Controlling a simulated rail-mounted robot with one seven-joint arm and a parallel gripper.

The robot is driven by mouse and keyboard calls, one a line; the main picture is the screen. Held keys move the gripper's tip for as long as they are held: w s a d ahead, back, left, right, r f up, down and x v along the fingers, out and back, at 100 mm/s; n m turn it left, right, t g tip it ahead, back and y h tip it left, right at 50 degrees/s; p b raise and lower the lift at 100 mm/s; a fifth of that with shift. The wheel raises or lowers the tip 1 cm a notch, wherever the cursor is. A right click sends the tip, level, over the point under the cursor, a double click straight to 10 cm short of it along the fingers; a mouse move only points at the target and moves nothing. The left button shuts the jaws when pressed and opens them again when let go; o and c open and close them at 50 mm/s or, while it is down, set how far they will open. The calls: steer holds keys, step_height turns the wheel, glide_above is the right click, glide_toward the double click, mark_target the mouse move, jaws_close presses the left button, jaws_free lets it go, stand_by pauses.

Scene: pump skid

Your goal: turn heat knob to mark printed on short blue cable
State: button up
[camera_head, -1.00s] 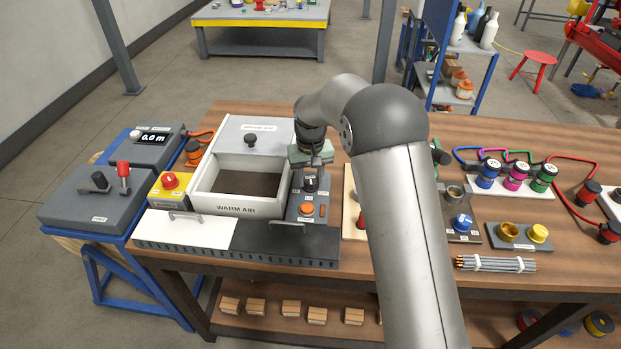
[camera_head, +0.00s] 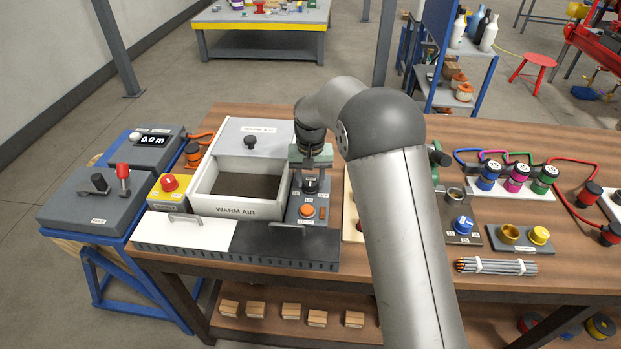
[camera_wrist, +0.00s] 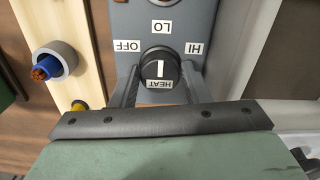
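The heat knob (camera_wrist: 160,70) is round and black with a white line and shows in the wrist view on a grey panel. The line stands upright in the picture, towards the LO label. OFF is at upper left of the knob and HI at upper right. My gripper (camera_head: 311,178) is over the knob, its two fingers apart, one on each side; I cannot tell whether they touch it. At left in the wrist view, a short blue cable (camera_wrist: 49,70) with a copper end sits in a grey ring. No printed mark on it is readable.
The warm air box (camera_head: 247,210) stands left of the knob panel. An orange button (camera_head: 307,211) is in front of the knob. A pale wooden board (camera_wrist: 66,22) is beside the panel. A yellow emergency-stop box (camera_head: 168,195) is farther left.

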mark_target(311, 182)
steer(key=shift+o, duration=1.1)
step_height(311, 182, up, 18)
steer(key=shift+f, duration=0.25)
steer(key=shift+s+d, duration=0.1)
